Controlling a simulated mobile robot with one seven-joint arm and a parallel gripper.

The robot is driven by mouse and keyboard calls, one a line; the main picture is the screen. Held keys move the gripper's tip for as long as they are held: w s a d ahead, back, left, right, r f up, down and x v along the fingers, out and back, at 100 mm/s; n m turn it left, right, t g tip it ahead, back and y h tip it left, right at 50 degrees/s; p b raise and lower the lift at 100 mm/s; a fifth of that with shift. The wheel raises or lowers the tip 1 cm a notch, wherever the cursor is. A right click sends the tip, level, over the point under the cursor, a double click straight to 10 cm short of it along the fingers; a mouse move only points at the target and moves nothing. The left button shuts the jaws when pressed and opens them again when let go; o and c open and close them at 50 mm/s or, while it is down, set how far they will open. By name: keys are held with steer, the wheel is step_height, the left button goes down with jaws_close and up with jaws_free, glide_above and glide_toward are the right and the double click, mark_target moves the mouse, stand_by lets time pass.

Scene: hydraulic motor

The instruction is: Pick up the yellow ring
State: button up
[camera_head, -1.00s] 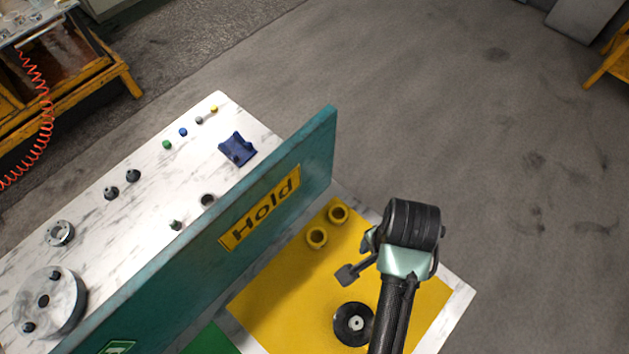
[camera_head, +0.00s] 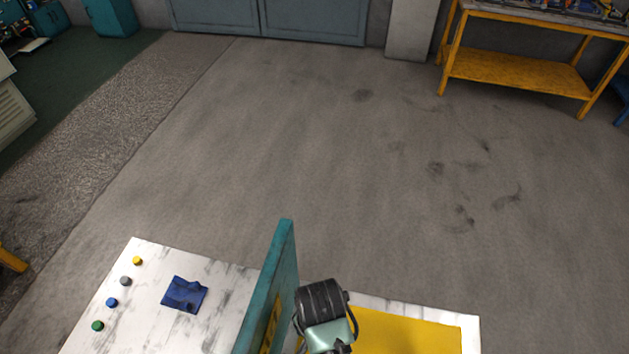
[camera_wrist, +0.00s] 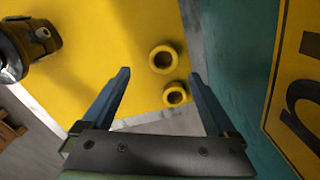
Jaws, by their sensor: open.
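Two yellow rings show in the wrist view, both on the yellow mat (camera_wrist: 120,30). The larger-looking ring (camera_wrist: 178,50) is farther up the picture, and the other ring (camera_wrist: 186,89) is nearer its edge, just below. My gripper (camera_wrist: 160,73) is open and empty. Its two fingers appear on either side of the rings in the picture; how far above them they are, I cannot tell. In the head view only my dark wrist link shows beside the teal panel; the rings and fingers are out of sight there.
The teal panel (camera_head: 268,285) with a yellow sign stands upright close to the right finger. A dark part (camera_wrist: 42,35) shows at upper left in the wrist view. Beyond the panel, the white table (camera_head: 228,290) holds a blue piece (camera_head: 184,294) and several small coloured pieces.

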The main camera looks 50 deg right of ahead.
steer(key=shift+w+a+f, duration=0.15)
steer(key=shift+w+f, duration=0.05)
steer(key=shift+f, duration=1.5)
steer(key=shift+w+a+f, duration=0.1)
steer(key=shift+w+f, duration=0.05)
steer(key=shift+f, duration=1.55)
steer(key=c, duration=1.4)
steer(key=shift+r, duration=0.15)
